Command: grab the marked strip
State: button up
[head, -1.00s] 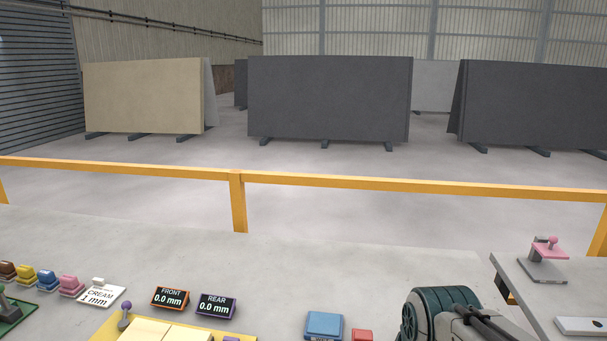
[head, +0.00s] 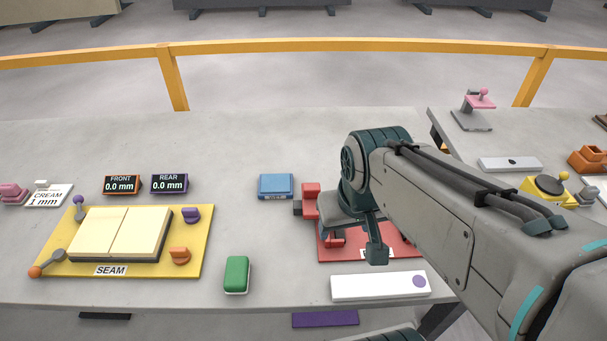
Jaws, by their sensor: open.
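A white strip (head: 375,287) with a purple dot near its right end lies flat near the front edge of the slab in the head view. Another pale strip (head: 510,164) with a small dark dot lies on the side table at right. My gripper (head: 350,246) is open and points down above the red board (head: 340,256), just behind the purple-dotted strip and apart from it. One dark finger shows clearly; the other is partly hidden among red parts.
A yellow SEAM board (head: 190,228) with cream slabs and knobs is at left. A green block (head: 237,274) stands left of the strip; a blue block (head: 276,186) is farther back. FRONT (head: 121,185) and REAR (head: 169,184) displays read 0.0 mm. A yellow rail (head: 290,45) runs behind.

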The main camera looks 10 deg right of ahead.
aim_at(393, 286)
jog(key=k, duration=0.5)
jog(key=u, duration=3.15)
jog(key=k, duration=0.95)
jog(key=z, duration=1.7)
